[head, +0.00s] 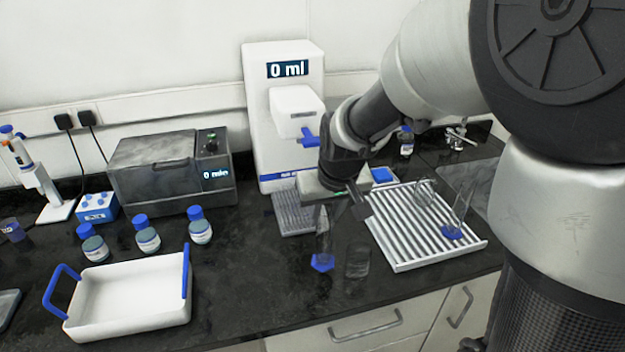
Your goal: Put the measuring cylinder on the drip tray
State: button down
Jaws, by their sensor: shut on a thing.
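A clear measuring cylinder (323,246) with a blue foot is upright below my gripper, in front of the dispenser. My gripper (325,211) points down and is shut on its upper part, which the gripper partly hides. I cannot tell whether the blue foot touches the counter. The grey ribbed drip tray (289,217) lies at the foot of the white dispenser, behind and left of the held cylinder. Its right side is partly covered by my gripper. The tray looks empty. A second clear cylinder with a blue foot (455,226) stands on the white rack at the right.
The white dispenser (260,110) reads 0 ml. A clear beaker (358,262) stands close right of the held cylinder. The white ribbed rack (410,245) also holds a glass vessel (424,192). A white tub (125,300) and several blue-capped bottles (147,238) are at left.

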aim_at(324, 227)
jog(key=shift+f, duration=1.95)
jog(key=shift+f+b, duration=0.15)
jog(key=shift+b, duration=0.2)
jog(key=c, duration=1.4)
grip_release()
